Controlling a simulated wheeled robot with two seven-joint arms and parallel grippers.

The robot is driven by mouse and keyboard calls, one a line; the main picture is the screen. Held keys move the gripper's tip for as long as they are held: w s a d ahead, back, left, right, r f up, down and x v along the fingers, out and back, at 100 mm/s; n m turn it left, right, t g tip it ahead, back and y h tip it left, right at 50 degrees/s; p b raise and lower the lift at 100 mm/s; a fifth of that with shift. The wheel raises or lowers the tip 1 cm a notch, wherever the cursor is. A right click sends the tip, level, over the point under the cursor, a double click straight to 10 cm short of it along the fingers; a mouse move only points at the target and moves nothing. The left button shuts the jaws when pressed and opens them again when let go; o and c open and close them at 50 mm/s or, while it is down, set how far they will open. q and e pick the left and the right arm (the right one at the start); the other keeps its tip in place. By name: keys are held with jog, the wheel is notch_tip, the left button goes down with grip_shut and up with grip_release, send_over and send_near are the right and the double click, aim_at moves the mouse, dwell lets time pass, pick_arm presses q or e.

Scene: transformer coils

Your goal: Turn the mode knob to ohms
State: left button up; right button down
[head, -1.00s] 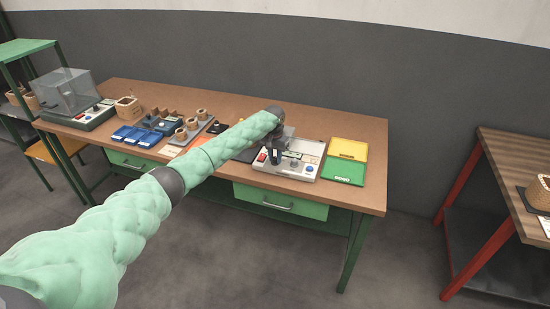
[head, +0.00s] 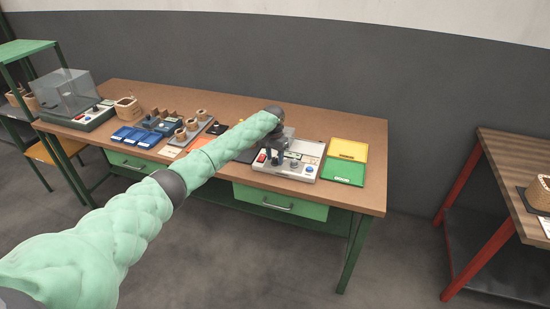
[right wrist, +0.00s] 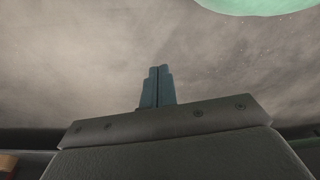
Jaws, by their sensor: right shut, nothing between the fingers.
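The meter box (head: 305,149), light grey with a dark part at the back, sits on the brown workbench. Its front panel carries a red control (head: 261,157), a small grey knob (head: 294,163) and a blue control (head: 309,169). I cannot tell which is the mode knob or read any markings. My right gripper (right wrist: 158,70) is shut and empty in the right wrist view, away from the bench.
A yellow tray (head: 349,149) and a green tray (head: 343,172) lie right of the meter. Left stand several coils (head: 180,134), blue bins (head: 137,136) and a clear-covered tester (head: 66,92). A separate red-legged table (head: 515,165) stands at right.

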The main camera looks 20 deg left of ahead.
aim_at(274, 158)
jog(key=shift+a, duration=0.2)
pick_arm(q)
jog(key=shift+r, duration=0.3)
jog(key=shift+a+r+b, duration=0.15)
jog(key=shift+r+b, duration=1.15)
jog(key=shift+r, duration=2.25)
pick_arm(e)
notch_tip(274, 158, up, 6)
jog(key=w+a, duration=0.1)
jog(key=shift+w, duration=0.2)
jog(key=shift+a, duration=0.1)
